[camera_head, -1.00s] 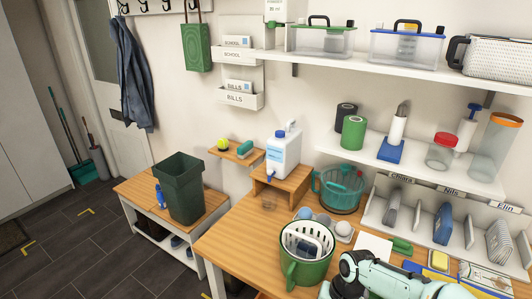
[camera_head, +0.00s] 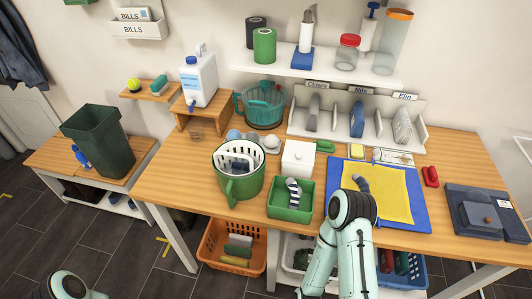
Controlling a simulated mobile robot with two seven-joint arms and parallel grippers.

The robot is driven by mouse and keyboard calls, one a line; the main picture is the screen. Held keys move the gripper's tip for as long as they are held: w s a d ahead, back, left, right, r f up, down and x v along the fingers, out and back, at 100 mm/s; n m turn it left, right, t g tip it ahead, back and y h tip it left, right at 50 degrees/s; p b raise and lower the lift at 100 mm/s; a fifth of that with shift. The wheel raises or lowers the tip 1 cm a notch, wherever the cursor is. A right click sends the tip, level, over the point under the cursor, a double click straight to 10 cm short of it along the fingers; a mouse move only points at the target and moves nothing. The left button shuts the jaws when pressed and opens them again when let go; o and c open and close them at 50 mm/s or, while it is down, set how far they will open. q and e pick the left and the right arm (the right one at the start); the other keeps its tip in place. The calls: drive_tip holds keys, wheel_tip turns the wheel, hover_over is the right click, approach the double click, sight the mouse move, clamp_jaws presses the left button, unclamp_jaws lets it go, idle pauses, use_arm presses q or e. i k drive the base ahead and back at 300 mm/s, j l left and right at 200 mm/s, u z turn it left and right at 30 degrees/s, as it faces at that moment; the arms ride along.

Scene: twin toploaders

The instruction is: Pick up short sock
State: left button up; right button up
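A small black-and-white striped sock (camera_head: 293,192) lies in the green open box (camera_head: 282,212) on the wooden table, partly draped up its side. A grey sock-like item (camera_head: 362,184) lies on the yellow cloth (camera_head: 385,190) over a blue mat, partly hidden by my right arm. I cannot tell for certain which one is the short sock. My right arm comes in from the bottom with its joint over the yellow cloth, but its gripper does not show. Only a joint of my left arm shows at the bottom left, without its gripper.
A green basket (camera_head: 239,182) and a white box (camera_head: 298,158) stand beside the green box. Dark folded devices (camera_head: 480,211) lie at the right end. A white rack (camera_head: 330,128) stands behind. Orange (camera_head: 211,253) and blue bins sit below the table. A dark green bin (camera_head: 99,141) stands left.

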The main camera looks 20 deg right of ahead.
sight(364, 185)
drive_tip(key=z, duration=1.7)
